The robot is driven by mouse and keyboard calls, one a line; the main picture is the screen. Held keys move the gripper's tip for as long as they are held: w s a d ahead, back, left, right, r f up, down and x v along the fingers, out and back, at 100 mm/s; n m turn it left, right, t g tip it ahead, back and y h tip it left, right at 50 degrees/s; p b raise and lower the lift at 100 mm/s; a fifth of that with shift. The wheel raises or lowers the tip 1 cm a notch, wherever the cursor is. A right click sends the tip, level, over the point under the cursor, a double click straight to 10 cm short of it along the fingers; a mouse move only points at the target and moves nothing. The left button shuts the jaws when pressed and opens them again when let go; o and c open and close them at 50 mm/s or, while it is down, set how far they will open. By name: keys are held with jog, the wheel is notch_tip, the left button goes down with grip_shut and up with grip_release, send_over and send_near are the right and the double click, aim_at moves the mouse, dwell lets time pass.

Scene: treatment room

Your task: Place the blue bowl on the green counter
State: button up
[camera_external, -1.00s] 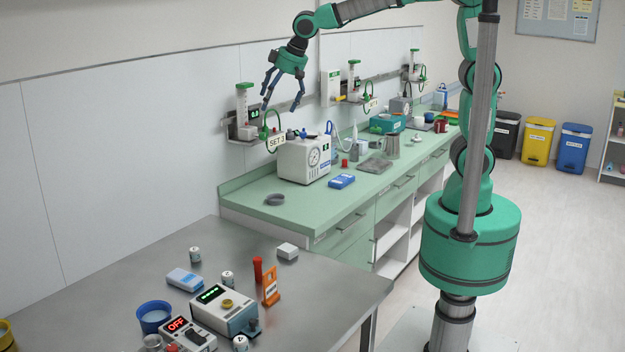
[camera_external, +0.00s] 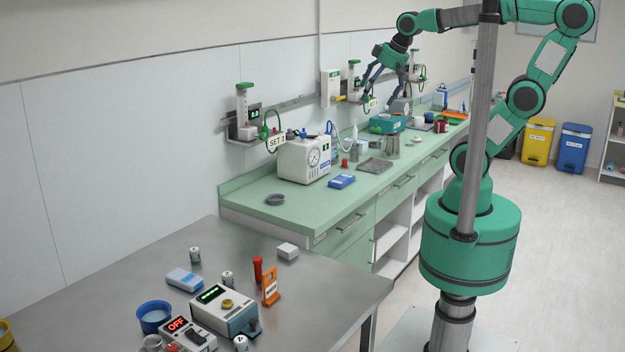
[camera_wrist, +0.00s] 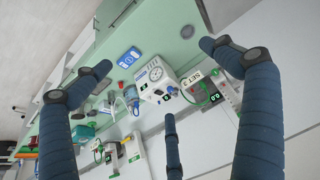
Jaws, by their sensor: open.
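The blue bowl (camera_external: 153,317) sits upright on the grey metal table at the lower left of the external view. The green counter (camera_external: 240,198) runs along the wall behind that table, and its bare surface also shows in the wrist view (camera_wrist: 160,38). My gripper (camera_external: 384,92) is open and empty, raised above the middle of the counter, far from the bowl. In the wrist view its fingers are spread wide with nothing between them. I do not see the blue bowl in the wrist view.
The counter's near left end has free room. On the grey table (camera_external: 330,290), a control box (camera_external: 224,308) and an OFF device (camera_external: 188,335) crowd the bowl.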

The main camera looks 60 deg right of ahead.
jog(key=s+d+f, duration=0.3)
jog(key=s, duration=0.4)
jog(key=shift+d+m, duration=0.2)
jog(key=shift+m, duration=0.1)
jog(key=shift+s, duration=0.1)
jog(key=shift+c, duration=0.5)
jog(key=shift+c, duration=0.6)
